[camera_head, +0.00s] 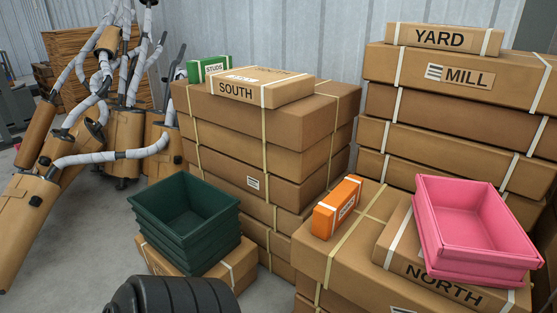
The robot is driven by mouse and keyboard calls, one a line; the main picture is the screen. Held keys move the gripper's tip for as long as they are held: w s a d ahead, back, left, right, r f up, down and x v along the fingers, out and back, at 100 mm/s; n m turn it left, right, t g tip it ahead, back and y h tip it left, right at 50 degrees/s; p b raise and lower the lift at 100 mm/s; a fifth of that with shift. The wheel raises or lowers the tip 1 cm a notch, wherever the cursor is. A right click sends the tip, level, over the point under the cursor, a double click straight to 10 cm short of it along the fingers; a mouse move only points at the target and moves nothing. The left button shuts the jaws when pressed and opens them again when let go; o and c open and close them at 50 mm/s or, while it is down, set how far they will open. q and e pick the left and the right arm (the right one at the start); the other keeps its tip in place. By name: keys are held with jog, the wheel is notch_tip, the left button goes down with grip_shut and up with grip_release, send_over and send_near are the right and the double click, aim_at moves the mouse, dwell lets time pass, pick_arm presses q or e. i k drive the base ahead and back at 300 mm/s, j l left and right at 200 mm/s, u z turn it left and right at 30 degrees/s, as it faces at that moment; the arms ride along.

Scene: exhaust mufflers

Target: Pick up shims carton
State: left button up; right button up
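An orange carton (337,207) with white straps lies on the front right stack of brown boxes, left of the pink bin. It has a small white label, whose print is too small to read surely. A green carton (209,69) labelled STUDS sits at the back of the middle stack, behind the SOUTH box. Neither of my grippers is in view.
A pink bin (431,221) stands on the NORTH box (394,238). The SOUTH box (259,89) tops the middle stack. YARD (485,41) and MILL (400,68) boxes stand back right. Green bins (193,255) and a black ribbed object (200,296) are at lower left; wrapped mufflers (126,138) stand behind.

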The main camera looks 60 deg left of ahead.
aim_at(330, 214)
jog(key=u, duration=1.5)
jog(key=l, duration=0.4)
jog(key=i, duration=0.05)
